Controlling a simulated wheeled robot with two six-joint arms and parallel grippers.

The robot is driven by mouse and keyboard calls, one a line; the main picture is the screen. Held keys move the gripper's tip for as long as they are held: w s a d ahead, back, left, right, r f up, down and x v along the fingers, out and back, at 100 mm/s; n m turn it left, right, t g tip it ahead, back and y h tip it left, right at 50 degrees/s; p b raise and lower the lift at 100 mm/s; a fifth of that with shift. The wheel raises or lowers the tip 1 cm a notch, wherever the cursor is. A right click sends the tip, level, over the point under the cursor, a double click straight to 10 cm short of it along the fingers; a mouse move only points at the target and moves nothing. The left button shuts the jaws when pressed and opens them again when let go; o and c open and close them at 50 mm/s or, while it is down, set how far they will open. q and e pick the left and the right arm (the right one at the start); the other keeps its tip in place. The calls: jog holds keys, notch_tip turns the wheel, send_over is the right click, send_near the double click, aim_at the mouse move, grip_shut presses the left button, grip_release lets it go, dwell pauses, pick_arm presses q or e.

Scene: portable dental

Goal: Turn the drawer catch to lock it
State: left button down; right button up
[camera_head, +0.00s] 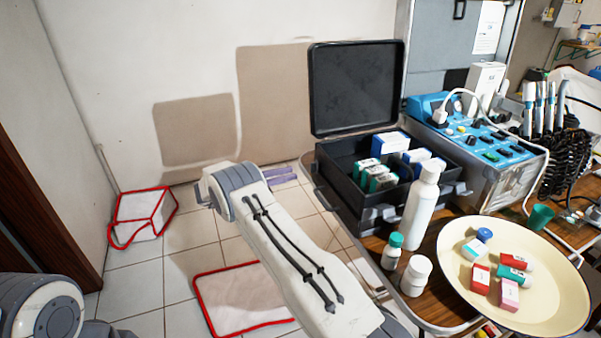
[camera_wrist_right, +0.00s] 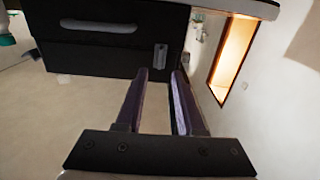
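In the right wrist view, a dark drawer front (camera_wrist_right: 70,62) with a pale-edged handle (camera_wrist_right: 97,26) fills the upper left. A small grey upright catch (camera_wrist_right: 160,57) sits at its right end. My right gripper (camera_wrist_right: 162,74) is open, its two purple fingers apart with nothing between them. The catch shows just beyond the fingertips, in line with the gap; I cannot tell if they touch. In the head view, my right gripper (camera_head: 283,174) is left of the black case (camera_head: 340,195), and the catch is hidden there. My left arm shows at lower left, but its gripper is out of frame.
The case's lid (camera_head: 355,88) stands open, with small boxes inside. A white bottle (camera_head: 421,205) and two small bottles stand close to my right arm. A cream tray (camera_head: 560,300) is at right. Red-edged items lie on the tiled floor, which is otherwise mostly clear.

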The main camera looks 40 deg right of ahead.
jog(key=v, duration=0.4)
dwell(0.4)
